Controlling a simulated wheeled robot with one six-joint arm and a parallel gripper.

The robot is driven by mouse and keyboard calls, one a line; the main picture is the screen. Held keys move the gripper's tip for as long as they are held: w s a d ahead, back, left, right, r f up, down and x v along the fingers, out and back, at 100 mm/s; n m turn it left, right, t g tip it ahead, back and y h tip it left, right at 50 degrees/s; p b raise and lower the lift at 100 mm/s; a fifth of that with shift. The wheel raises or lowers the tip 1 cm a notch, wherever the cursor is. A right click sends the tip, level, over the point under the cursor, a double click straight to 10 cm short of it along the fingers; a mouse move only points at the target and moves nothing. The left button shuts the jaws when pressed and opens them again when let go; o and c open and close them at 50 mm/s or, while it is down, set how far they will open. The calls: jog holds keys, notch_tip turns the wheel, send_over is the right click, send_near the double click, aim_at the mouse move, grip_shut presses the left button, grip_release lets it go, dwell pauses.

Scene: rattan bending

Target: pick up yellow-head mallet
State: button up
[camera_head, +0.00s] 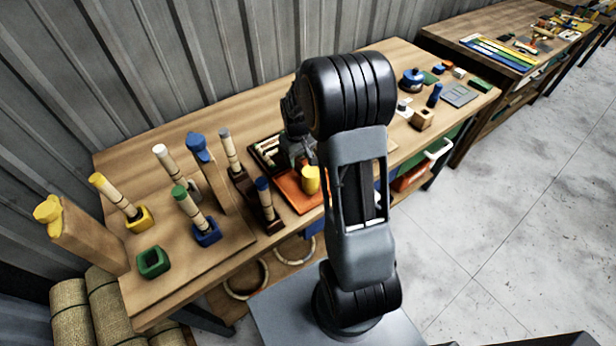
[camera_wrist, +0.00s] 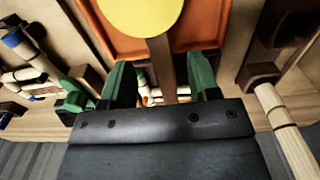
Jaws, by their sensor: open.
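The yellow-head mallet (camera_head: 311,181) is at the orange tray (camera_head: 291,194) on the workbench, with its yellow head toward the bench's front edge. In the wrist view its round yellow head (camera_wrist: 141,14) is at the top, cut off by the frame. Its brown handle (camera_wrist: 160,65) runs down from the head and passes between my gripper's (camera_wrist: 160,74) two green fingers. The fingers are apart, with a gap on each side of the handle. In the head view, my arm partly hides my gripper and the tray.
Left of the tray stand several pegs in coloured sockets, including a blue-topped peg (camera_head: 267,197) close by. A green socket (camera_head: 153,262) is at the front left. Small blocks and a blue cylinder (camera_head: 434,95) lie on the right part of the bench. A second bench (camera_head: 470,30) stands farther right.

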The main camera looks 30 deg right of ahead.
aim_at(299, 164)
jog(key=shift+f+p, duration=0.75)
jog(key=shift+f, duration=2.15)
jog(key=shift+c, duration=0.3)
grip_shut()
